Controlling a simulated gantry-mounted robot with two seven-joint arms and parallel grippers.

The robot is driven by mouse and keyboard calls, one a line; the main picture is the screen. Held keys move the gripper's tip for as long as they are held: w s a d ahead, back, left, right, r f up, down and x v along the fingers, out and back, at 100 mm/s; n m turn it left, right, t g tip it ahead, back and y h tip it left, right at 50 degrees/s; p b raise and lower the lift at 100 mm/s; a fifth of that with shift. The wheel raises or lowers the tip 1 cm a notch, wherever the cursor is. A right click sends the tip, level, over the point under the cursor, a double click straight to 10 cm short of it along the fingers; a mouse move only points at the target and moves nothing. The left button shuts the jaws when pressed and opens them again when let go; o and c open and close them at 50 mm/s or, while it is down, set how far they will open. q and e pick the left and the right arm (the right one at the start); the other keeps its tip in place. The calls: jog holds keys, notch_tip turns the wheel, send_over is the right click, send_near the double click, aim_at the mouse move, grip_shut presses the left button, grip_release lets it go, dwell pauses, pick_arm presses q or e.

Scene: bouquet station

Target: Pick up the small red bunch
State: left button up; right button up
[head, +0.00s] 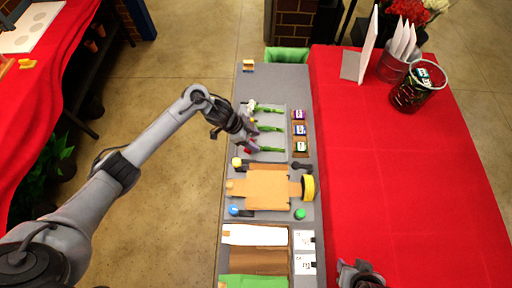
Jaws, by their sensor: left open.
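Three small bunches with green stems lie in the grey rack on the bench. The small red bunch (250,148) is the nearest, its stems pointing right; its head is partly hidden by my left gripper. A yellow bunch (253,120) lies in the middle and a white bunch (252,105) is farthest. My left gripper (248,141) is open at the left side of the rack, over or beside the red head; I cannot tell if it touches. Part of my right arm's end (360,274) shows at the bottom edge, its jaws unclear.
Small labelled boxes (299,130) stand right of the rack. Nearer are brown wrapping paper (267,187), a yellow tape roll (308,187), and white, brown and green sheets. The red-covered table (420,190) at right holds cards and a dark wire basket (407,98).

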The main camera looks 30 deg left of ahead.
aim_at(263, 147)
pick_arm(q)
jog(key=shift+b+x, duration=0.3)
jog(key=shift+x, duration=2.85)
jog(key=shift+s, duration=0.15)
jog(key=shift+c, duration=0.5)
grip_shut()
